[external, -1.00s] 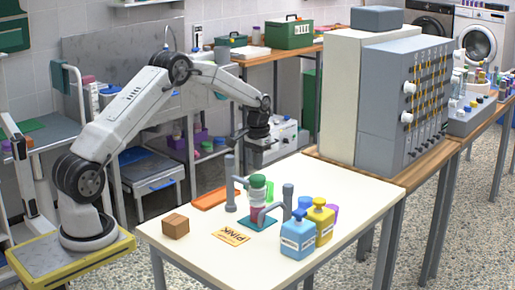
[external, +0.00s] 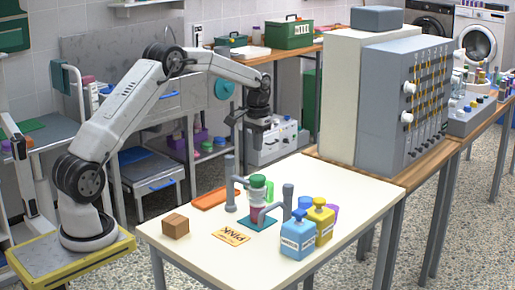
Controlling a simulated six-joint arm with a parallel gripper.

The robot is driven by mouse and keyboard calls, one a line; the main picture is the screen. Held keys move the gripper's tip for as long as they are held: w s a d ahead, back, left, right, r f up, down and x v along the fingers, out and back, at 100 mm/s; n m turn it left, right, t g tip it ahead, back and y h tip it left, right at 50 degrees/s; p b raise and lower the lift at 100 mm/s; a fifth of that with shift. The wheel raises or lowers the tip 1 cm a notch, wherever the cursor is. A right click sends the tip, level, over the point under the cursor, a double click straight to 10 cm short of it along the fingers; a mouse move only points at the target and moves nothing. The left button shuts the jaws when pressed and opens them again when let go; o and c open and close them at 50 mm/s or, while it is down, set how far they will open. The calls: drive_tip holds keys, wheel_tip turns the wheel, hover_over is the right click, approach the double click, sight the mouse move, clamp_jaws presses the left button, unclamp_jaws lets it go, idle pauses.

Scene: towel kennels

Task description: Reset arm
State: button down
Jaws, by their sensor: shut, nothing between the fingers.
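My arm stands on its yellow-edged base at the left and reaches over the back of the cream table (external: 330,185). My gripper (external: 259,146) points down, shut and empty, above the far part of the table and apart from everything on it. The fingertips are small and hard to make out against the grey machine behind. Below and in front of it, a pink bottle with a green cap (external: 257,198) stands upright on a teal mat (external: 262,224), between grey posts (external: 287,200).
A large grey cabinet (external: 385,110) stands at the right.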

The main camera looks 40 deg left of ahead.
drive_tip(key=shift+s, duration=0.15)
drive_tip(key=s+d+f+t, duration=0.1)
drive_tip(key=s, duration=1.3)
drive_tip(key=s+d+f+t, duration=0.1)
drive_tip(key=s+d, duration=0.1)
drive_tip(key=s, duration=1.3)
drive_tip(key=shift+f+t, duration=0.3)
drive_tip(key=shift+f, duration=0.1)
